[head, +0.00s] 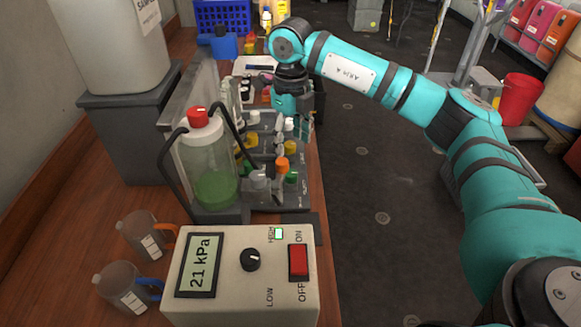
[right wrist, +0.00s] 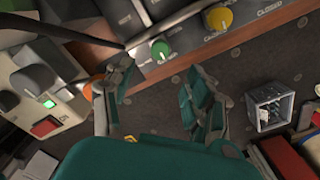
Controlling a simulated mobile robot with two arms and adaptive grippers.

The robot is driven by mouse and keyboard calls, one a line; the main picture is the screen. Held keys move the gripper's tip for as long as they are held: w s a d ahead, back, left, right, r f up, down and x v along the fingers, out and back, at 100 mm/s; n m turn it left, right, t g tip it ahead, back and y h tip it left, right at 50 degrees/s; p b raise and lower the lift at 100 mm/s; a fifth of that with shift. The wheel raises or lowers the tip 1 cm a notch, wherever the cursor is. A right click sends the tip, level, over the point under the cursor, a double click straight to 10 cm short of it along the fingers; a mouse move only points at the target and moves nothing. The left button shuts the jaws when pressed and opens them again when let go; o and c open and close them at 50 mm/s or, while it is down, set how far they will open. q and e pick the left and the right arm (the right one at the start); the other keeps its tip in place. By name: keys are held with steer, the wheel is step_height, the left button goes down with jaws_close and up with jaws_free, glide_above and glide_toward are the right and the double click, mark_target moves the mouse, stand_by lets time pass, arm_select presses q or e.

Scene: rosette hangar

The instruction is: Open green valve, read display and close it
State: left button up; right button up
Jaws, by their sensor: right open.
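The green valve (head: 291,177) is a small knob at the near right of the valve panel in the head view. In the right wrist view the green valve (right wrist: 160,50) lies just beyond the fingertips, between their lines and apart from them. My right gripper (head: 292,136) hangs over the panel's right side, and in its wrist view the gripper (right wrist: 158,68) is open and empty. The display (head: 200,265) on the beige box reads 21 kPa. My left gripper is out of view.
An orange knob (head: 282,164) and a yellow valve (right wrist: 218,18) are close to the green one. A red-capped bottle (head: 206,170) with green liquid stands left of the panel. The beige box has a red switch (head: 299,262). Two beakers stand at left.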

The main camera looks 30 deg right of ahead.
mark_target(291, 172)
step_height(291, 172, down, 7)
steer(key=shift+s+f+p, duration=0.1)
steer(key=shift+p, duration=0.35)
step_height(291, 172, down, 2)
steer(key=shift+f, duration=0.45)
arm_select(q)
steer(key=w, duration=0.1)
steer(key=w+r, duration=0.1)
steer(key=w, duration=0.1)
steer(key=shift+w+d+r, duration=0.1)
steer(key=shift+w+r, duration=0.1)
arm_select(e)
jaws_close()
